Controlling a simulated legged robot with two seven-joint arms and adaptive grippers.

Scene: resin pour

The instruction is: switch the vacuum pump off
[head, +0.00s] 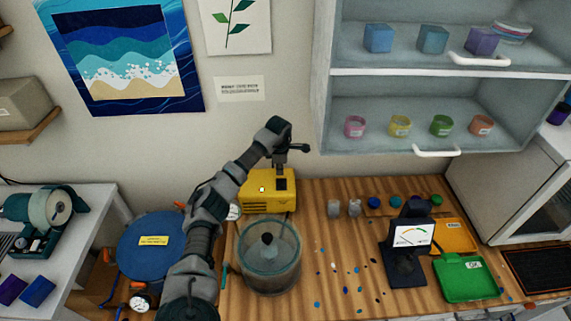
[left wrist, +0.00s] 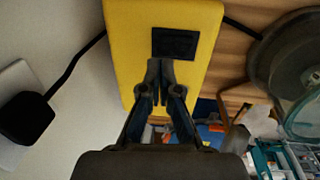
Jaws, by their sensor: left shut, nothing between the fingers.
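The vacuum pump is a yellow box (head: 262,205) at the back of the wooden bench, against the wall. Its top carries a black switch panel (head: 281,185) and a small pale spot. My left gripper (head: 281,172) is shut and empty, pointing down just above the panel. In the left wrist view, the yellow pump (left wrist: 125,50) fills the upper middle, and the closed fingertips (left wrist: 160,64) sit at the lower edge of the black switch panel (left wrist: 175,43). Whether they touch it, and which way the switch is set, I cannot tell. My right gripper is not in view.
A clear chamber (head: 270,273) with a dark knob stands in front of the pump. A blue drum (head: 150,262) is to the left. Shelves (head: 410,73) hang above.

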